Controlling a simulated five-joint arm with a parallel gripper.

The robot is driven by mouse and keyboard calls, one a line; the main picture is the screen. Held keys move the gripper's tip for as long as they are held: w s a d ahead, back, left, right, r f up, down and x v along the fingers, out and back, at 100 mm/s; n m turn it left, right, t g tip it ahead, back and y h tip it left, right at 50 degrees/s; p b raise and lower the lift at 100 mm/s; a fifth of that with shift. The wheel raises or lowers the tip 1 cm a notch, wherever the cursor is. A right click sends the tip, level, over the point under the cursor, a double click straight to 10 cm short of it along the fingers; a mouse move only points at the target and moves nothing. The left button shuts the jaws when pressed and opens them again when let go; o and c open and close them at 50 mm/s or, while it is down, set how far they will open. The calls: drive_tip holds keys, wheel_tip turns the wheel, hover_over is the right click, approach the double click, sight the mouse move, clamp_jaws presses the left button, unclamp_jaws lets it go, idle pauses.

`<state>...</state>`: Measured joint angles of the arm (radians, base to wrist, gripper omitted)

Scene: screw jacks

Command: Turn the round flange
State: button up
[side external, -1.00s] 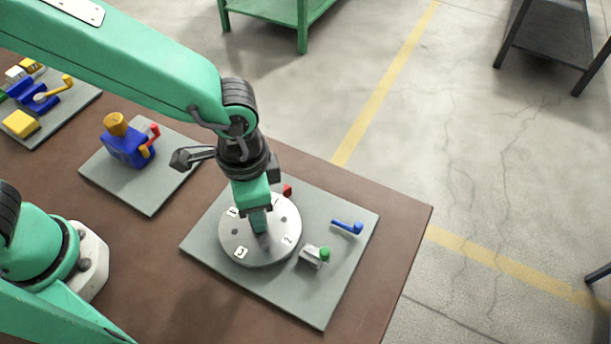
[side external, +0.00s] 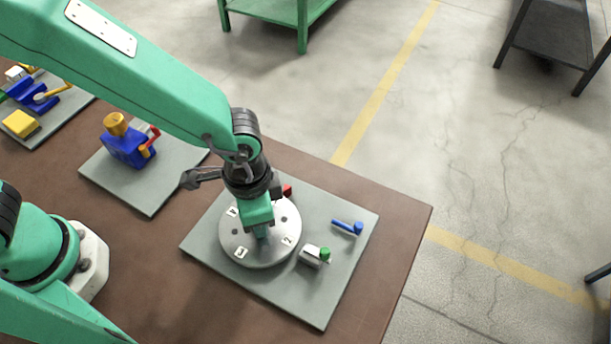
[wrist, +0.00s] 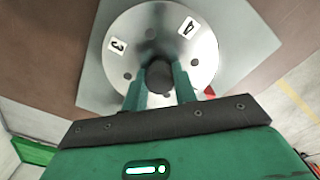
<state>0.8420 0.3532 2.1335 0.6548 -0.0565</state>
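The round flange (side external: 270,257) is a silver-grey disc with small holes and white number tags, lying on a grey plate. My gripper (side external: 262,233) is low over the flange's middle and points down at it. In the wrist view, the flange (wrist: 196,58) shows tags 3 and 4, and a dark round hub (wrist: 160,76) at its centre. The two green fingers of my gripper (wrist: 161,78) are apart, one on each side of the hub. I cannot tell whether they touch it. In the side view my gripper hides the hub.
On the same plate (side external: 310,312) stand a grey block with a green knob (side external: 318,256), a blue lever (side external: 348,227) and a red part (side external: 287,190) close behind the flange. A blue and yellow jack (side external: 126,147) stands on another plate at left. The table edge is at right.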

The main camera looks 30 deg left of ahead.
drive_tip(key=shift+n, duration=0.5)
clamp_jaws()
drive_tip(key=n, duration=0.3)
drive_tip(key=shift+n, duration=0.4)
drive_tip(key=n, duration=1.3)
drive_tip(key=o, duration=1)
unclamp_jaws()
drive_tip(key=shift+o, duration=0.2)
